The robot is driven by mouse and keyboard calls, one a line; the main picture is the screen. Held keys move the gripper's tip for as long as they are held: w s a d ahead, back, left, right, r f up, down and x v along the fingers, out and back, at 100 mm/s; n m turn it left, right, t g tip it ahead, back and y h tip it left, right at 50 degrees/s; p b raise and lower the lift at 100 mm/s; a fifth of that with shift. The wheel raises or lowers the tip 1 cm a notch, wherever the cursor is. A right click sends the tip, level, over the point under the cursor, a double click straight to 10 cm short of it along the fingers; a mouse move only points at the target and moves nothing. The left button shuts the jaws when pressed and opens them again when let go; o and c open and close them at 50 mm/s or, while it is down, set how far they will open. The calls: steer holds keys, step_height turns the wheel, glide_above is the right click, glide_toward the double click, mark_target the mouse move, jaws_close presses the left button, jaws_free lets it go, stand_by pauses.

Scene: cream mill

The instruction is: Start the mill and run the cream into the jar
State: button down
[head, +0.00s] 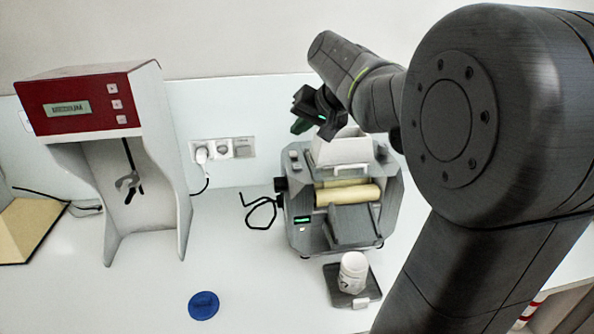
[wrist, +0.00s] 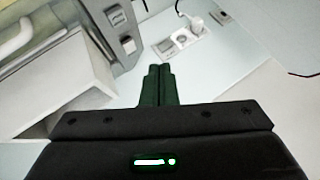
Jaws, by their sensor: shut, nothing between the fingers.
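The mill (head: 340,200) is a grey machine with cream-coloured rollers (head: 347,194), a white hopper (head: 342,148) on top and a sloping grey apron at its front. Switches (head: 295,160) sit on its upper left; they also show in the wrist view (wrist: 122,28). A small green display is lit on its front. The white jar (head: 353,272) stands upright on a grey plate (head: 366,297) in front of the mill. My gripper (head: 302,126) is shut and empty, above the mill's upper left. In the wrist view its fingertips (wrist: 159,70) are together, apart from the switches.
A blue lid (head: 203,305) lies on the table left of the jar. A red and white cabinet (head: 90,105) with a display stands at left. A wall socket (head: 222,149) holds a plug. The table between cabinet and mill is mostly clear, apart from a black cable.

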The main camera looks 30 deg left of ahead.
mark_target(300, 168)
step_height(300, 168, down, 7)
steer(key=b, duration=0.4)
steer(key=shift+r, duration=0.15)
steer(key=shift+b, duration=0.3)
stand_by(1.4)
steer(key=shift+f, duration=0.4)
steer(key=shift+f+b, duration=0.4)
steer(key=shift+b, duration=0.1)
stand_by(0.4)
steer(key=shift+r, duration=0.1)
steer(key=shift+r+p, duration=0.65)
steer(key=shift+r, duration=0.1)
step_height(300, 168, up, 5)
steer(key=p, duration=0.4)
